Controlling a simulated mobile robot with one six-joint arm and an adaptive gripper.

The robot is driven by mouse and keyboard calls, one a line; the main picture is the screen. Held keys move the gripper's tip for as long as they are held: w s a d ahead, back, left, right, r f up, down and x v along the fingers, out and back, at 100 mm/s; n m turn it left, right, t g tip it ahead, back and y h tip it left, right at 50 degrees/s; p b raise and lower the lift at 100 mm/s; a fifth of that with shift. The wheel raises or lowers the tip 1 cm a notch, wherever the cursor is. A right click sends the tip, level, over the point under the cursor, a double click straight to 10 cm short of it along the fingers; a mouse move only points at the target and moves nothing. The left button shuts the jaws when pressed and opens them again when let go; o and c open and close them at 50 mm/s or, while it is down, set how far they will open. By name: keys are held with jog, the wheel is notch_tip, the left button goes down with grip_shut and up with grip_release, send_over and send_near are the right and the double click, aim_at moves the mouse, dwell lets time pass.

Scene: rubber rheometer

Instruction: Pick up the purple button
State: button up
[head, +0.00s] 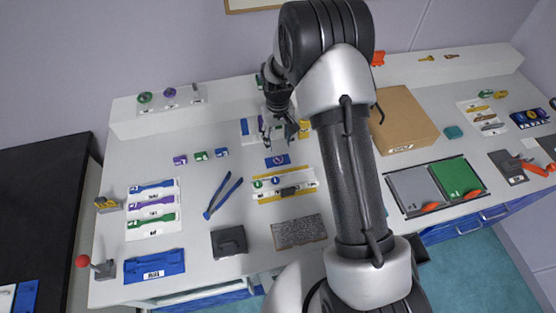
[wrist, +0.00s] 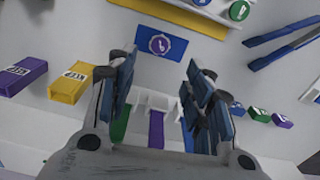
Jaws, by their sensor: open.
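A round purple button (wrist: 161,46) with a white mark lies on a small blue plate (wrist: 190,55) in the wrist view. In the head view the blue plate (head: 270,163) lies on the table just in front of my gripper, with the small purple button (head: 279,160) on it. Another round purple piece (head: 169,92) sits on the raised back ledge. My gripper (wrist: 160,72) is open and empty, its fingers apart on either side of the line to the button. It also shows in the head view (head: 279,138), above the table behind the plate.
A white and yellow rack (head: 301,190) with round pieces stands in front of the plate. Blue tweezers (head: 223,195) lie to its left. Small purple, green and blue blocks (head: 201,156) lie left of my gripper. A cardboard box (head: 403,120) stands to the right.

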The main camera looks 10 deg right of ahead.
aim_at(278, 159)
notch_tip(278, 159, down, 10)
jog(key=shift+r+b, duration=0.1)
jog(key=shift+b, duration=0.75)
jog(key=shift+c, duration=0.4)
jog(key=c, duration=0.8)
